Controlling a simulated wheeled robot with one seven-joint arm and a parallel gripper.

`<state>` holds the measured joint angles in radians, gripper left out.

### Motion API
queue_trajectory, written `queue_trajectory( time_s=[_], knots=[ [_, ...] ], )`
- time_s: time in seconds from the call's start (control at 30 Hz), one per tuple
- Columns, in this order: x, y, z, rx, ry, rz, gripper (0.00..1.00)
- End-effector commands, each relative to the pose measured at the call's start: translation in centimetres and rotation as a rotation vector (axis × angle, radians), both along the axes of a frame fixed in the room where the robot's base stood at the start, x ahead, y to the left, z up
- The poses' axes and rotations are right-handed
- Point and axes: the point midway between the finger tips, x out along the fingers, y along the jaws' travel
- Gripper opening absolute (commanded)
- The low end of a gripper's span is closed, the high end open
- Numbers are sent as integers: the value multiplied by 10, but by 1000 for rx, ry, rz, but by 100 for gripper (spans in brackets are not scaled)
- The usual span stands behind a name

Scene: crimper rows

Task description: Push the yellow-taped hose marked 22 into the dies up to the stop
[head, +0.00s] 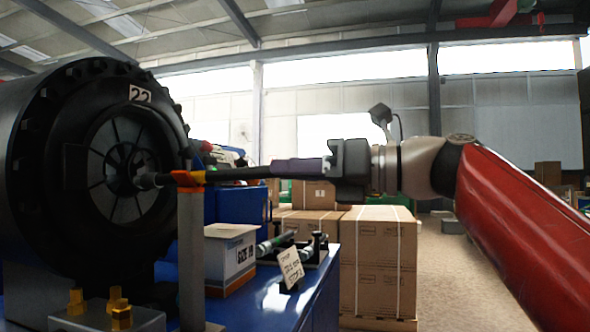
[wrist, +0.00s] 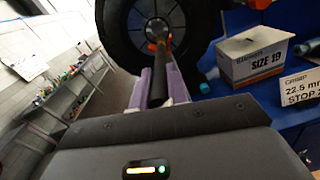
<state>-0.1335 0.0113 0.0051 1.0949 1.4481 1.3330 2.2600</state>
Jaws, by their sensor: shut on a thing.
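The black crimper (head: 95,170) stands at the left with a tag reading 22 (head: 140,94) on its rim. Its ring of dies (head: 122,165) faces right; it also shows at the top of the wrist view (wrist: 178,22). My gripper (head: 285,170) is shut on the dark hose (head: 232,175), its purple fingers on both sides of it in the wrist view (wrist: 159,85). The hose runs left, roughly level, over an orange rest (head: 187,178) on a grey post. Its end (head: 146,181) is at the die opening; how deep it sits I cannot tell. I cannot make out yellow tape clearly.
A box marked SIZE 19 (wrist: 263,57) stands on the blue table (head: 265,300) right of the post. Brass fittings (head: 120,315) sit in front. Stacked cartons (head: 378,262) stand beyond the table.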

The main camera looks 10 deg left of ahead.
Motion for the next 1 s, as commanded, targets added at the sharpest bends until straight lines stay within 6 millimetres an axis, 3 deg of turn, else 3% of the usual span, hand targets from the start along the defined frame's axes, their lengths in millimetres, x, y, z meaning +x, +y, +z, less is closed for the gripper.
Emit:
queue_trajectory(
  time_s=[1.0],
  knots=[
    [3, 0, -11, 57, -4, 23, 0]
  ],
)
